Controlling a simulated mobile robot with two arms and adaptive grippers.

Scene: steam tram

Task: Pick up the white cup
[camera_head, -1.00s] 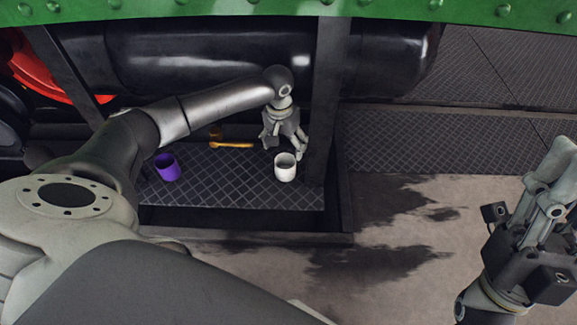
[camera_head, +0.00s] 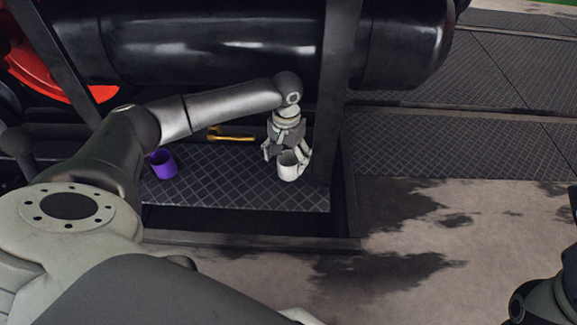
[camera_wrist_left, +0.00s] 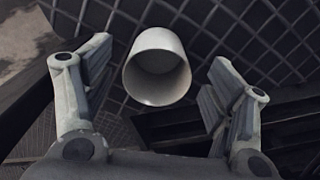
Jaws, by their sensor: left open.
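The white cup (camera_head: 287,168) stands upright on a dark diamond-patterned step plate (camera_head: 230,185), near its right end. My left gripper (camera_head: 287,156) reaches down to the cup from above and behind, with its fingers open on either side of it. In the left wrist view the cup (camera_wrist_left: 157,68) lies between the two spread fingers of the left gripper (camera_wrist_left: 155,92), with a gap on each side. My right arm (camera_head: 545,300) shows only in part at the lower right corner, and its gripper is outside the picture.
A purple cup (camera_head: 163,164) stands at the plate's left end. A dark upright post (camera_head: 335,100) rises close to the right of the left gripper. A black cylinder (camera_head: 220,50) runs behind.

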